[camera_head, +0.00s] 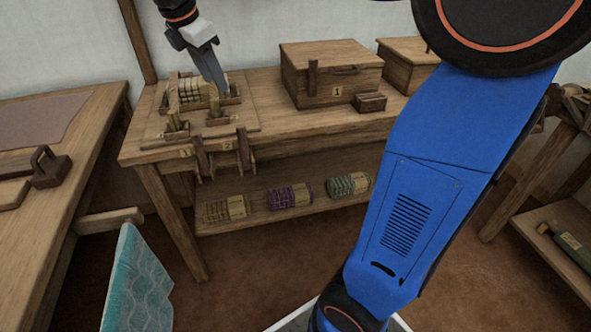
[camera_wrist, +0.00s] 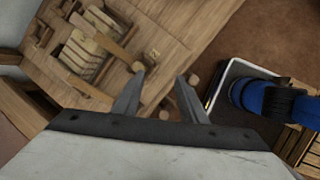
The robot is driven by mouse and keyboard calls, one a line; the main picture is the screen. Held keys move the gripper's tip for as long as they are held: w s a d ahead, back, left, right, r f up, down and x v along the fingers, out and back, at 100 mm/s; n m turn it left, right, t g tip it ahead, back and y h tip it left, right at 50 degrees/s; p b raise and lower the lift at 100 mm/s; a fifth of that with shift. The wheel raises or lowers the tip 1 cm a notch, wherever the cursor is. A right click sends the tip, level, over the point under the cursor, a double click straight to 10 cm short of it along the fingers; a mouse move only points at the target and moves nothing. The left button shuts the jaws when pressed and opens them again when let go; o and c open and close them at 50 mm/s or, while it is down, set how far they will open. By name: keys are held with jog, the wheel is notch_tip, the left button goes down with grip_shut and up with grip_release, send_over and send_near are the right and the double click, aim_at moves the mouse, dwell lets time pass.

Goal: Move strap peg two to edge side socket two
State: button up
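My gripper (camera_head: 217,88) points down over the left part of the wooden bench. Its fingers (camera_wrist: 161,78) stand apart with nothing seen held between them. In the head view an upright peg (camera_head: 213,101) stands in a small wooden block close by the fingertips; I cannot tell if they touch. A second peg (camera_head: 174,114) stands in a block to its left. No number shows on either peg. At the bench's front edge are dark wooden side pieces (camera_head: 243,149) and tags marked 1 (camera_head: 186,153) and 2 (camera_head: 228,145). The socket openings cannot be made out.
A rack of pale bars (camera_head: 193,88) sits behind the pegs. A wooden chest (camera_head: 330,75) marked 1 and a small block (camera_head: 370,102) stand to the right. Patterned bundles (camera_head: 290,196) lie on the lower shelf. Another table (camera_head: 60,150) stands at left.

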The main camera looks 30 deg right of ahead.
jog(key=s+d+f+m+t+y, duration=0.1)
jog(key=s+d+f+m, duration=0.1)
jog(key=s+f+m, duration=0.3)
jog(key=s+d+f+m+y, duration=0.1)
jog(key=s+d+f+m, duration=0.2)
jog(key=s, duration=1)
jog(key=s+d+f+m+t+y, duration=0.1)
jog(key=s+d+f+m, duration=0.2)
jog(key=s+f+m, duration=0.6)
jog(key=m, duration=0.3)
jog(key=shift+t, duration=0.3)
